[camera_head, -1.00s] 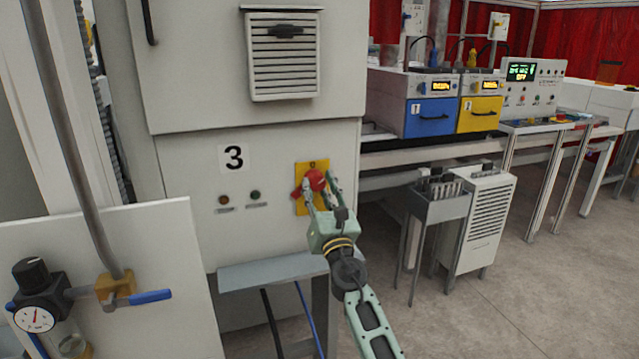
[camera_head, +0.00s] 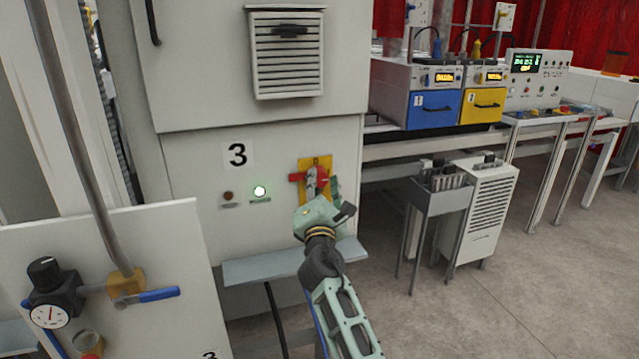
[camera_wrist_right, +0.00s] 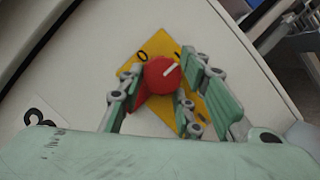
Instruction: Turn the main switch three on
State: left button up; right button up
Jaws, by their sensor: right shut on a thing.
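The main switch is a red rotary knob (camera_head: 312,179) on a yellow plate (camera_head: 325,162), on the grey cabinet front right of the black label "3" (camera_head: 237,155). It also shows in the right wrist view as a red knob (camera_wrist_right: 162,75) with a white mark, on the yellow plate (camera_wrist_right: 131,78). My right gripper (camera_head: 319,189) is shut on the knob; its green fingers stand on both sides of it. My left gripper is not in view.
A grey ledge (camera_head: 290,264) juts out below the switch. At left, a white panel (camera_head: 150,235) carries a gauge (camera_head: 50,315) and a blue-handled valve (camera_head: 158,295). A grey stand (camera_head: 437,203) and white unit (camera_head: 487,215) stand right, with open floor in front.

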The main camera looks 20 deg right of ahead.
jog(key=shift+r+m, duration=0.3)
jog(key=shift+r, duration=0.1)
jog(key=shift+c, duration=0.2)
jog(key=o, duration=1.1)
jog(key=shift+a, duration=0.1)
jog(key=shift+c, duration=0.2)
jog(key=shift+f, duration=0.1)
jog(key=shift+s+f, duration=0.1)
jog(key=shift+s+f, duration=0.15)
jog(key=shift+s, duration=0.05)
jog(key=v, duration=1.1)
jog(key=shift+s+a, duration=0.1)
jog(key=shift+s, duration=0.15)
